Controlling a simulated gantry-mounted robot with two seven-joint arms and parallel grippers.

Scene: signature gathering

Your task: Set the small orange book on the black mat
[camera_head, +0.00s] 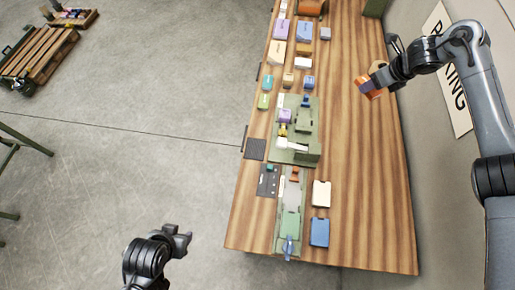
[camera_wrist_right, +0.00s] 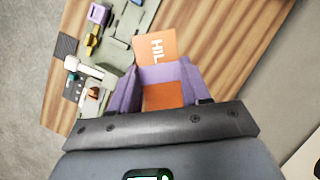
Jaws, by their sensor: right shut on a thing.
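The small orange book (camera_head: 369,88) is in my right gripper (camera_head: 374,78), above the right side of the wooden table. In the right wrist view the orange book (camera_wrist_right: 156,47) shows white lettering and sits between the two purple fingers of the right gripper (camera_wrist_right: 159,68), which is shut on it. The black mat (camera_head: 255,149) lies flat at the table's left edge, bare, well to the left of the book. It also shows in the right wrist view (camera_wrist_right: 67,45). My left gripper (camera_head: 182,240) is over the floor at the lower left, away from the table; its finger gap is unclear.
A green stand (camera_head: 307,146) with small items is right of the mat. A dark marked panel (camera_head: 267,182) lies in front of the mat. Several books and boxes fill the table's far left part. A cream book (camera_head: 321,193) and a blue book (camera_head: 319,232) lie nearer. The table's right strip is clear.

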